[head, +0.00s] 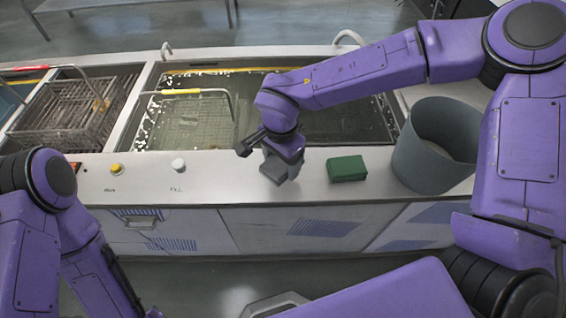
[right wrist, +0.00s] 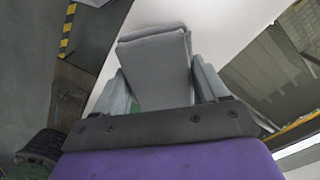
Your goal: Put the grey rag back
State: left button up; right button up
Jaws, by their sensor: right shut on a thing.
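The grey rag (right wrist: 155,58) is a folded, flat-sided bundle between the fingers of my right gripper (right wrist: 163,88) in the right wrist view. The gripper is shut on it. In the head view, my right gripper (head: 284,160) points down over the front counter, and the rag (head: 274,170) shows as a small grey patch at its tip. I cannot tell whether the rag touches the counter. My left arm shows at the lower left of the head view, but its gripper is not visible.
A green folded block (head: 347,169) lies on the counter (head: 230,185) just right of the rag. A grey bin (head: 437,150) stands farther right. Behind are the liquid-filled tank (head: 330,125) and a wire basket (head: 62,125) at left. Knobs (head: 178,165) sit on the counter's left.

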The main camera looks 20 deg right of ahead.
aim_at(283, 168)
jog(key=f, duration=0.1)
jog(key=w+f, duration=0.1)
jog(key=f, duration=0.1)
jog(key=d+f, duration=0.1)
jog(key=shift+w+f, duration=0.25)
jog(key=shift+f, duration=0.4)
jog(key=shift+f, duration=0.15)
jog(key=o, duration=1)
notch_tip(283, 168, up, 12)
jog(key=shift+r, duration=0.25)
